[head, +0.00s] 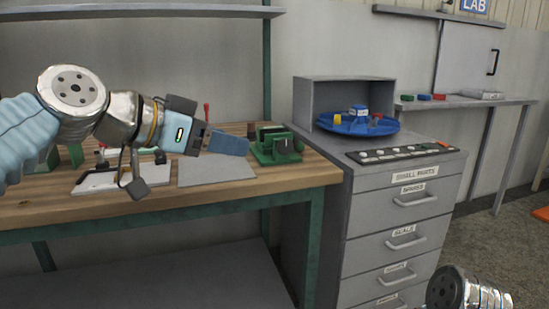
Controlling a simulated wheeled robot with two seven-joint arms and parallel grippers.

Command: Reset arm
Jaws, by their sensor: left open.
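My left arm comes in from the left, and its gripper (226,144) is held above the wooden workbench (312,172), pointing right. Its blue-tipped end shows side-on, and I see nothing held in it. The gripper is open. Part of my right arm (465,291) shows at the bottom right edge. Its gripper is out of the picture. No hanging hoses show in this view.
A green vise (276,146) stands on the bench to the right of my left gripper. A grey plate (217,170) lies below it. A grey drawer cabinet (397,222) beside the bench carries a blue round tray (344,129). A shelf (140,12) runs above.

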